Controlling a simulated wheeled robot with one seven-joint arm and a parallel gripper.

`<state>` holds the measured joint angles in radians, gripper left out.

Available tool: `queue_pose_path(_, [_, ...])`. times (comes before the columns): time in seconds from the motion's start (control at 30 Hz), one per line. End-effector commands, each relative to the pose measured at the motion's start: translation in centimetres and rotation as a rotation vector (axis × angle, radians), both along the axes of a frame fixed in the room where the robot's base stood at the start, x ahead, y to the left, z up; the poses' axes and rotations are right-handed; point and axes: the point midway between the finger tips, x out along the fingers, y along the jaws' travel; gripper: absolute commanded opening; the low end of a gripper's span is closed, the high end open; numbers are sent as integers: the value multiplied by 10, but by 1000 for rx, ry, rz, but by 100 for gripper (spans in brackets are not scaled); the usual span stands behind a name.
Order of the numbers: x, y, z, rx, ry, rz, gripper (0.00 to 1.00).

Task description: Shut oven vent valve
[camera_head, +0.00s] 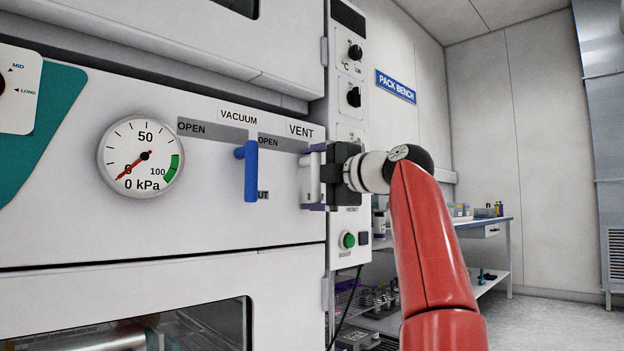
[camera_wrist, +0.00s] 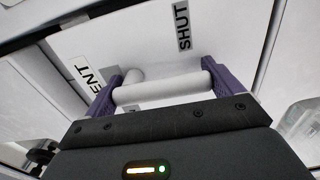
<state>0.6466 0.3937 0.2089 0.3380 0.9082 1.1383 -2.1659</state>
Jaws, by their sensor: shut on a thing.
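The white vent valve handle (camera_head: 305,180) is on the oven's front panel, below the VENT label (camera_head: 301,131). My gripper (camera_head: 316,178) is at it, with one purple finger above and one below. In the wrist view the white bar of the handle (camera_wrist: 165,91) lies between the two purple fingers of my gripper (camera_wrist: 166,88), which are shut on it. The SHUT label (camera_wrist: 183,25) shows beyond the bar, and part of the VENT label (camera_wrist: 88,80) is at left. My gripper hides part of the handle, so its exact angle is hard to tell.
The blue vacuum handle (camera_head: 250,171) hangs vertically just left of the vent handle. A pressure gauge (camera_head: 141,157) reads near 0 kPa. A control column with knobs (camera_head: 354,96) and a green button (camera_head: 347,240) stands behind my gripper. A bench (camera_head: 485,228) is at back right.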

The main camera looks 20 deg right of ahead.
Motion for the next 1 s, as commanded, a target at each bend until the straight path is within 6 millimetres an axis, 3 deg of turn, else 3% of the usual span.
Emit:
queue_pose_path(0.53, [1,-1,-2,-31,-5,1,51])
queue_pose_path(0.57, [1,-1,-2,-32,-5,1,93])
queue_pose_path(0.6, [1,-1,-2,-31,-6,1,98])
queue_pose_path(0.87, [-1,-1,-1,-27,-7,0,100])
queue_pose_path(1.0, [-13,-7,-2,-29,-9,-4,100])
